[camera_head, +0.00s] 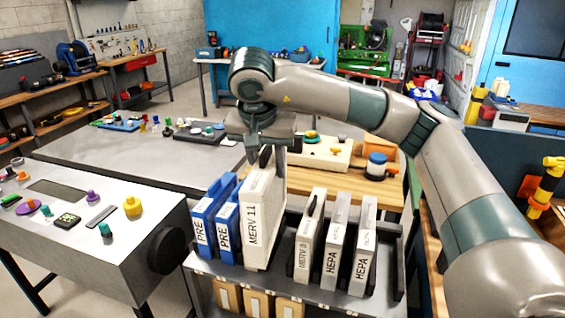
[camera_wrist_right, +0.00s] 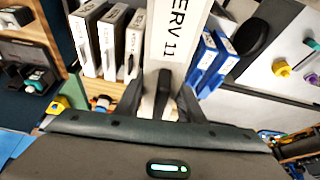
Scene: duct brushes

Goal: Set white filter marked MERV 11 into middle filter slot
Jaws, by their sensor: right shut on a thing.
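The white filter marked MERV 11 (camera_head: 259,222) is upright among the other filters at the rack (camera_head: 330,297), its top higher than theirs. It also shows in the wrist view (camera_wrist_right: 176,40). My right gripper (camera_head: 268,150) comes from above and is shut on the black handle at its top; the fingers show in the wrist view (camera_wrist_right: 160,98). Whether its lower edge touches the rack I cannot tell. I cannot make out which opening is the middle filter slot. My left gripper is not in view.
Two blue PRE filters (camera_head: 216,222) stand close on the left. Another white MERV filter (camera_head: 308,235) and two HEPA filters (camera_head: 350,245) stand on the right, past a gap. A grey cabinet with a black knob (camera_head: 167,250) is at left. Tan-framed pieces (camera_head: 258,303) sit below.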

